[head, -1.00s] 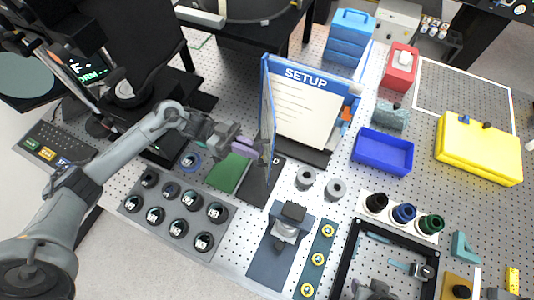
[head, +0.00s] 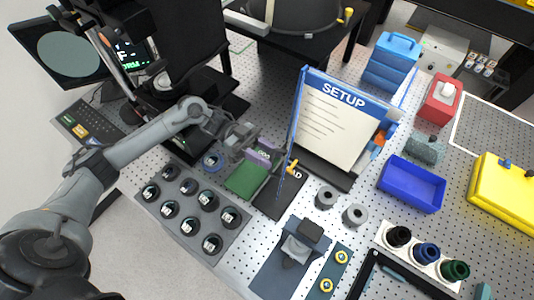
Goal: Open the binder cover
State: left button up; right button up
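The blue binder (head: 340,118) stands upright on the pegboard table, its white SETUP page facing me. Its blue cover (head: 294,125) is swung out at the page's left edge, and I see it nearly edge-on. My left gripper (head: 256,142) is left of the cover, above the purple end of a GO pad, with a small gap between it and the cover in the picture. Its fingers are small and blurred, so I cannot tell how far apart they are. My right gripper is out of view.
A green pad (head: 246,179) and a dark pad (head: 271,202) lie below the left gripper. Grey rings (head: 355,216), a blue tray (head: 412,184) and a blue toolbox (head: 390,62) are near the binder. A rack of round parts (head: 192,205) lies front left.

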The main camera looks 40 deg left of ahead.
pick_arm(q)
jog(key=shift+s+r, duration=0.1)
jog(key=shift+r, duration=0.05)
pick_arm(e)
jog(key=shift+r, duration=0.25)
pick_arm(q)
jog(key=s+d+r, duration=0.1)
jog(key=d+r, duration=0.9)
jog(key=d, duration=0.1)
jog(key=shift+d+r+p, duration=0.35)
jog(key=shift+r+p, duration=0.05)
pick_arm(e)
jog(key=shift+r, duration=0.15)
